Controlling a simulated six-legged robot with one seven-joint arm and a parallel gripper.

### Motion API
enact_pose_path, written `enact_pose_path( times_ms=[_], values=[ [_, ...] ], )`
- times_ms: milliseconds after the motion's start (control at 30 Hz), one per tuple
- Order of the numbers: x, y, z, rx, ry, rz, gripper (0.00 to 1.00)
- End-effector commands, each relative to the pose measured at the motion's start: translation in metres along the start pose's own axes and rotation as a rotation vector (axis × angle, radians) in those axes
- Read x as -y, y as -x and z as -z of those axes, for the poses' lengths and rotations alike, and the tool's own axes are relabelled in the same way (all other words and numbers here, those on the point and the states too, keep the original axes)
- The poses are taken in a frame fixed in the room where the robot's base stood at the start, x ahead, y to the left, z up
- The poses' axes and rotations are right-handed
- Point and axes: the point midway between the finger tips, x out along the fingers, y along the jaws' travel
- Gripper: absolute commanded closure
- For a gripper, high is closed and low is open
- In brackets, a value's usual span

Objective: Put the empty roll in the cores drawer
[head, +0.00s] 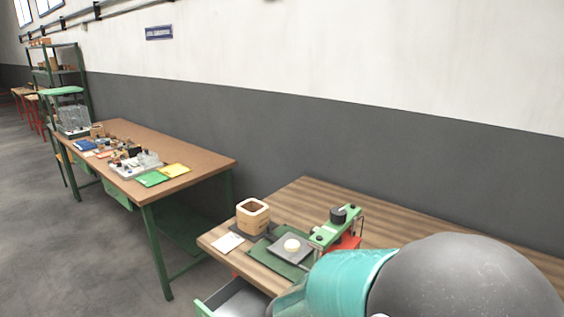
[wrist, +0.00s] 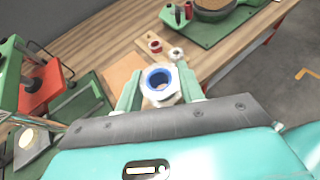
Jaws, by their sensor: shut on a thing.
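In the wrist view, my gripper (wrist: 160,80) is shut on a white roll (wrist: 174,94) with a blue inner ring, held between its two green fingers. The hole of the roll faces the camera, and the fingers partly cover its sides. The roll is above the wooden bench. In the head view, a grey drawer (head: 240,303) with a green edge is pulled out under the near bench's left end. Its label does not show, and the frame's lower edge cuts it off. My gripper and the roll do not show in the head view.
The near bench (head: 310,190) carries a wooden box (head: 253,214), a white card (head: 228,242), and a green and red device (head: 338,228). In the wrist view, a red spool (wrist: 155,46) and a small pale spool (wrist: 176,54) stand beyond the roll, near a green tray (wrist: 205,38).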

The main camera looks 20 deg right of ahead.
Motion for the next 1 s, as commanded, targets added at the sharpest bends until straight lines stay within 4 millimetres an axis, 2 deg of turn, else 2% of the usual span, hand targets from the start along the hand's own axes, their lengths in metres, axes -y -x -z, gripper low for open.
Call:
enact_pose_path(
  times_ms=[33, 200, 300, 500, 833, 1000],
  values=[
    [-0.019, 0.016, 0.011, -0.001, 0.047, -0.108, 0.83],
    [-0.085, 0.066, 0.045, -0.002, 0.199, -0.469, 0.83],
    [-0.118, 0.089, 0.06, -0.003, 0.27, -0.642, 0.83],
    [-0.168, 0.126, 0.084, -0.002, 0.381, -0.914, 0.83],
    [-0.219, 0.164, 0.109, -0.002, 0.496, -1.192, 0.83],
    [-0.217, 0.16, 0.111, -0.004, 0.498, -1.181, 0.83]
  ],
)
